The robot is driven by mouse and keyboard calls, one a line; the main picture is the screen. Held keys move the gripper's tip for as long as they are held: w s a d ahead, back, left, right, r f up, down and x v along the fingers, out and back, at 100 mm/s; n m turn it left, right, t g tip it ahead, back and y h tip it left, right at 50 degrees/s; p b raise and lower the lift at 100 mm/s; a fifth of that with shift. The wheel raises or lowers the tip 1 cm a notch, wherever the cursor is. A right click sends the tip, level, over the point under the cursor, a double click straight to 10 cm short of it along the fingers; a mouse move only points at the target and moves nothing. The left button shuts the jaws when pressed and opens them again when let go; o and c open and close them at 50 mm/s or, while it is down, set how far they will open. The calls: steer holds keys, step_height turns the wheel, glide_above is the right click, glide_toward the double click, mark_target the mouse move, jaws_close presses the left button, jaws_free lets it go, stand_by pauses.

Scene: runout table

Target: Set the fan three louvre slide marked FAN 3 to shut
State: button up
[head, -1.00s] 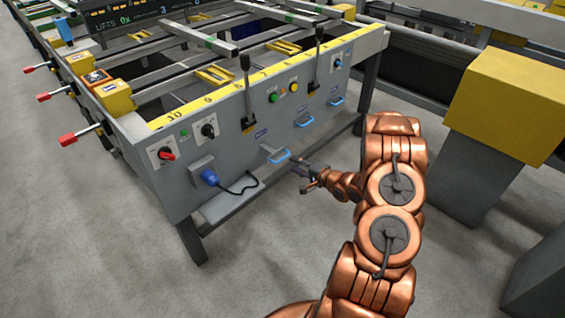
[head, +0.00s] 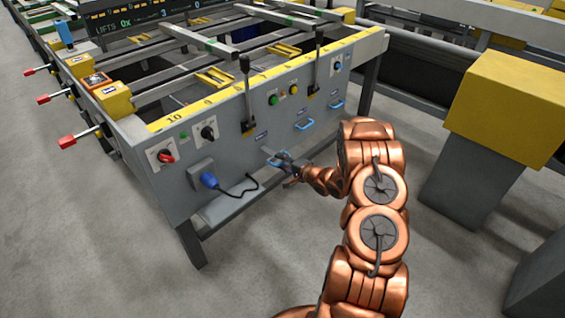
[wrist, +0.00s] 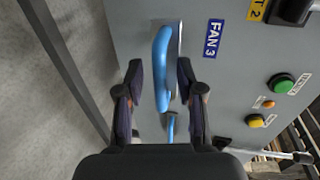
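The FAN 3 slide has a blue handle (wrist: 162,65) in the wrist view, beside a blue label reading FAN 3 (wrist: 213,39) on the grey panel. In the head view the handle (head: 270,153) shows on the lower front panel, partly covered by my gripper. My gripper (wrist: 160,68) is open, with one finger on each side of the handle. I cannot tell whether the fingers touch it. In the head view my gripper (head: 283,163) is at the panel by this handle.
Two more blue handles, one (head: 304,124) and another (head: 337,105), sit to the right on the panel. A blue plug (head: 208,180) with a black cable is at the left. Green (wrist: 282,83) and yellow (wrist: 254,121) buttons are nearby. Open floor lies in front.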

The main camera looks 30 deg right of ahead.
jaws_close()
stand_by(0.4)
